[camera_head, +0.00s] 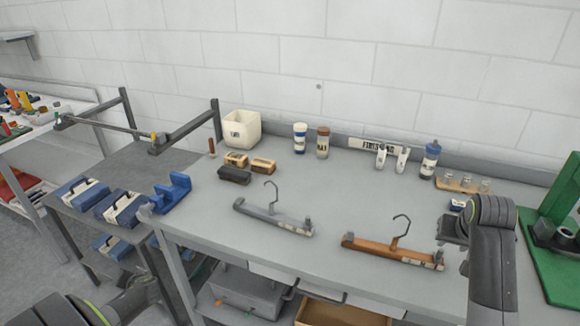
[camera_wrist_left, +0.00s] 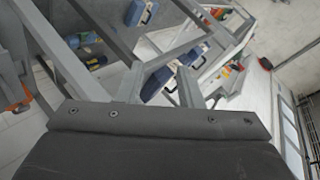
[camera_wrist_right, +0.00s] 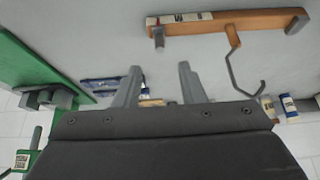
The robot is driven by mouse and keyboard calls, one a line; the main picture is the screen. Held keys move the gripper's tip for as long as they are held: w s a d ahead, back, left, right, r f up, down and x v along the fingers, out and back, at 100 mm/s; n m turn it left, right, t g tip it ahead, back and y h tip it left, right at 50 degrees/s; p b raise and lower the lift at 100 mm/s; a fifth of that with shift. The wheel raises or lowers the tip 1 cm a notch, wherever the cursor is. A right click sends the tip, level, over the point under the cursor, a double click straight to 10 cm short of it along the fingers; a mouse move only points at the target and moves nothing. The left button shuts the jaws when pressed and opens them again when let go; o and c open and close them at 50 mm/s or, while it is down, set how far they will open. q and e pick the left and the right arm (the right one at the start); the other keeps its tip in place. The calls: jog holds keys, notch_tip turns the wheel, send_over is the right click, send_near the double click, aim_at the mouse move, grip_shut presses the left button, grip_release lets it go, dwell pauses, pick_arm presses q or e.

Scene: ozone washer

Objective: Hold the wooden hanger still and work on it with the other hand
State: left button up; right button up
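The wooden hanger (camera_head: 393,251) lies on the grey bench with its metal hook pointing to the back. It also shows in the right wrist view (camera_wrist_right: 225,24), with a grey clip and a label near one end. A grey hanger (camera_head: 272,217) lies to its left. My right gripper (camera_head: 455,229) is above the bench, just right of the wooden hanger and apart from it. In the right wrist view its two fingers (camera_wrist_right: 158,86) are apart with nothing between them.
A green stand (camera_head: 557,240) is at the right bench end. Bottles (camera_head: 300,138), a white bin (camera_head: 242,128), brushes (camera_head: 235,175) and white clips (camera_head: 402,159) stand toward the back. Blue cases (camera_head: 122,207) lie on a lower left table. Bench space around the hangers is clear.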

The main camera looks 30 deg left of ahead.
pick_arm(q)
jog(key=w+a+r+n+y, duration=0.1)
jog(key=w+a+r+n, duration=0.3)
jog(key=r, duration=0.7)
jog(key=w+a+r+n+y, duration=0.25)
jog(key=w+r, duration=0.45)
jog(key=r, duration=0.5)
jog(key=w+a+r+n+y, duration=0.1)
jog(key=w+a+r+n, duration=0.35)
jog(key=r, duration=0.65)
jog(key=w+d+f+m+t+h, duration=0.2)
jog(key=w+d+f+m, duration=0.1)
jog(key=w+d+m, duration=0.6)
jog(key=w+d+f+m+t+h, duration=0.1)
jog(key=w+d+f+m+h, duration=0.15)
jog(key=w+d+m, duration=0.65)
jog(key=w+d+r+m+t+h, duration=0.1)
jog(key=w+d+r+m+t, duration=0.1)
jog(key=w+d+m, duration=0.7)
jog(key=w+d+r+m+t+h, duration=0.15)
jog(key=w+d+m, duration=0.35)
jog(key=d+m, duration=0.6)
jog(key=g+h, duration=0.5)
jog(key=g, duration=0.1)
send_near(395, 218)
jog(key=shift+m, duration=0.3)
jog(key=x, duration=1.2)
jog(key=shift+w+f, duration=0.15)
jog(key=shift+f, duration=0.2)
